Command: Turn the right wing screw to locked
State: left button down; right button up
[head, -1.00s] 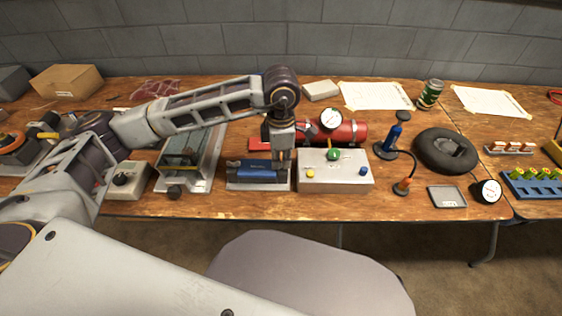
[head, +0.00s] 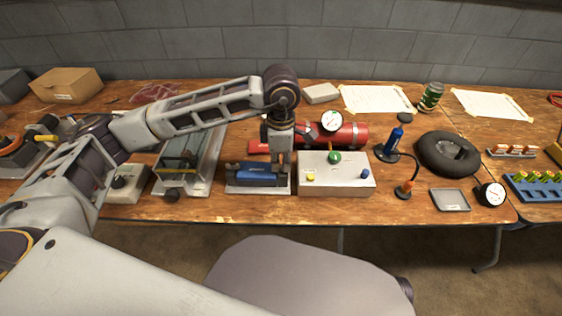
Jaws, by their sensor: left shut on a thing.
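A blue block (head: 255,176) sits in a grey holder (head: 257,190) at the front middle of the table. My left gripper (head: 279,164) points down at the right end of this block. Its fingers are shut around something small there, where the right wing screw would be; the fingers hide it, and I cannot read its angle. A small dark piece (head: 235,168) shows at the left end of the block. My right gripper is not in view.
A grey box (head: 337,184) with green, yellow and blue knobs stands close to the right. A red cylinder (head: 350,135) with a gauge lies behind it. A black ring (head: 448,152) lies further right.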

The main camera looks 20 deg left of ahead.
pick_arm(q)
jog(key=c, duration=1.6)
grip_release()
jog(key=shift+c, duration=0.2)
jog(key=shift+r, duration=0.1)
notch_tip(320, 180, up, 12)
